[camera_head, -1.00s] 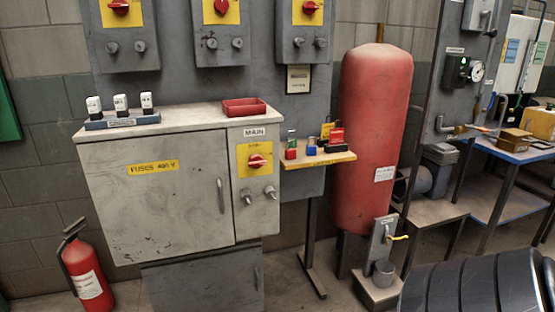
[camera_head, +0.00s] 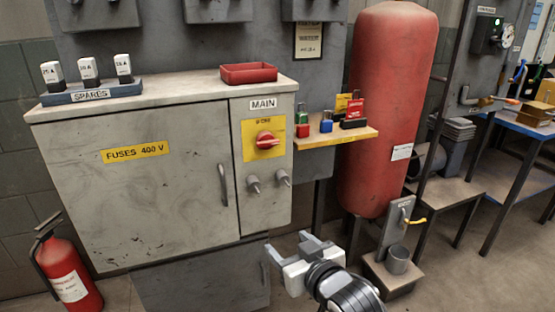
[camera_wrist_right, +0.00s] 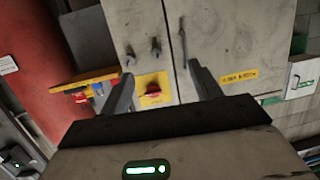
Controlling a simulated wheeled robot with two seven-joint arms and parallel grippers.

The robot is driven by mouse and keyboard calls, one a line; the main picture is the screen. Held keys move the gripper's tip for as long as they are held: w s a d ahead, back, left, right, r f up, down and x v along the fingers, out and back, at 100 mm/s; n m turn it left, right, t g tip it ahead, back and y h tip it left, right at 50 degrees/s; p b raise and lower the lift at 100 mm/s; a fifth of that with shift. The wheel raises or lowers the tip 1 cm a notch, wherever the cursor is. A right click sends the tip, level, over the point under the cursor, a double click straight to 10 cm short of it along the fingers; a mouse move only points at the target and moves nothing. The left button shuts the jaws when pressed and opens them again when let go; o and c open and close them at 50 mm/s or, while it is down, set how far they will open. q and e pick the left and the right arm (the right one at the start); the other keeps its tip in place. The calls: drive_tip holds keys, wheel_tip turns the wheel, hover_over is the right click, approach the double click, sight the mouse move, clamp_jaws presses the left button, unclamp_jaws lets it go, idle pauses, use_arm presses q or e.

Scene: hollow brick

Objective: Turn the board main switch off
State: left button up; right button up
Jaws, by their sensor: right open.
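The main switch (camera_head: 265,139) is a red rotary knob on a yellow plate, under the MAIN label on the right part of the grey fuse cabinet (camera_head: 70,190). Its handle looks roughly sideways. My right gripper (camera_head: 287,244) is open and empty, below and in front of the switch, apart from the cabinet. In the right wrist view the scene is turned over; the switch (camera_wrist_right: 154,88) shows between the two spread fingers (camera_wrist_right: 160,82), some way beyond them. My left gripper is not in view.
Two grey knobs (camera_head: 268,182) sit below the switch, a door handle (camera_head: 223,185) to its left. A small shelf with padlocks (camera_head: 326,123) juts out at right, beside a red tank (camera_head: 385,110). A red tray (camera_head: 249,73) lies on the cabinet top. A fire extinguisher (camera_head: 68,272) stands at lower left.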

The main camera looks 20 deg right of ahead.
sight(269, 146)
drive_tip(key=w+d+r+m+t+h+b, duration=0.1)
drive_tip(key=w+d+r+t+b, duration=0.2)
drive_tip(key=w+r, duration=0.65)
drive_tip(key=w, duration=0.4)
drive_tip(key=w+r, duration=0.1)
drive_tip(key=w, duration=0.9)
drive_tip(key=shift+a+r+b, duration=0.1)
drive_tip(key=shift+r+b, duration=0.3)
drive_tip(key=c, duration=0.7)
